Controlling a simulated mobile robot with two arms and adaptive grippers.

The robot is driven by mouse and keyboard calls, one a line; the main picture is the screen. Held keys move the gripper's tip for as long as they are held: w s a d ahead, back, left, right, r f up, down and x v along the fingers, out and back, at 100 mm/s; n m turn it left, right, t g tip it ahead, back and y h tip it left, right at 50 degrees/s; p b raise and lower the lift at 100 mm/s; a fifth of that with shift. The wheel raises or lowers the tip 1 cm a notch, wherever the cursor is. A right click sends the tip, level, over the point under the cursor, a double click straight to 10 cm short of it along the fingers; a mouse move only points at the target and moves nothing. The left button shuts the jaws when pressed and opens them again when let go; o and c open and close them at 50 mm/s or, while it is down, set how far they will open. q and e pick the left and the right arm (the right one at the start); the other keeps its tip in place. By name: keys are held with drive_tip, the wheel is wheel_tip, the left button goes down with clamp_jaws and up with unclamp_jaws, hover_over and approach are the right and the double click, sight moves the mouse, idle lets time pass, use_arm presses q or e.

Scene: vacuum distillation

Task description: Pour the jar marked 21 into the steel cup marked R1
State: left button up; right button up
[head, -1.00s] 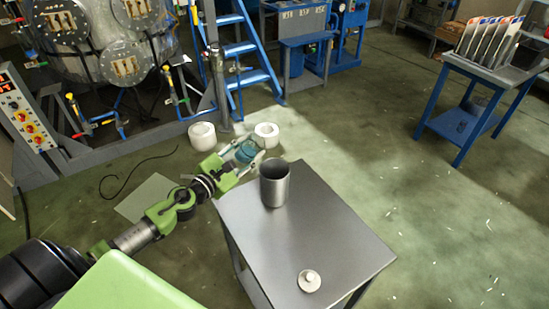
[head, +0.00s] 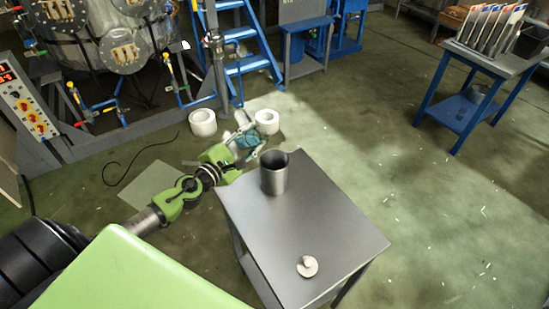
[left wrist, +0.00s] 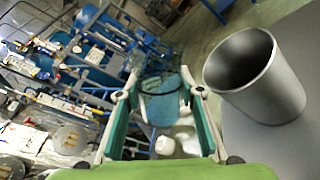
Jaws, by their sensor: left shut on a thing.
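A clear blue-tinted jar (left wrist: 160,102) is held between the two fingers of my left gripper (head: 247,139). The jar also shows small and partly hidden by the fingers in the head view (head: 247,141). The jar is just left of and beyond the steel cup (head: 273,175), apart from it. The open grey cup stands upright at the far left corner of a small steel table. It shows large at the right of the left wrist view (left wrist: 262,88). No mark can be read on jar or cup. My right gripper is out of view.
The steel table (head: 300,220) has a small round pale piece (head: 307,266) near its front and is otherwise clear. Two white rolls (head: 203,122) stand on the floor behind. A blue-legged table (head: 470,75) with a rack is at far right.

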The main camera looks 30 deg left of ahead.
use_arm(q)
drive_tip(key=shift+r+m+p, duration=0.25)
drive_tip(key=shift+m+p, duration=0.15)
drive_tip(key=shift+p, duration=0.05)
drive_tip(key=shift+f+m+y+p, duration=0.15)
drive_tip(key=shift+f+m+p, duration=0.2)
drive_tip(key=shift+m, duration=0.4)
drive_tip(key=shift+f+m+y+p, duration=0.15)
drive_tip(key=shift+f+m, duration=0.25)
drive_tip(key=shift+m, duration=0.35)
idle(0.8)
drive_tip(key=shift+d+r+m+p, duration=0.4)
drive_tip(key=shift+d+m+p, duration=0.35)
drive_tip(key=shift+p, duration=0.75)
idle(0.5)
drive_tip(key=shift+d+r+m+y+p, duration=0.15)
drive_tip(key=shift+r+m+y+p, duration=0.25)
drive_tip(key=shift+m+p, duration=0.95)
idle(1.0)
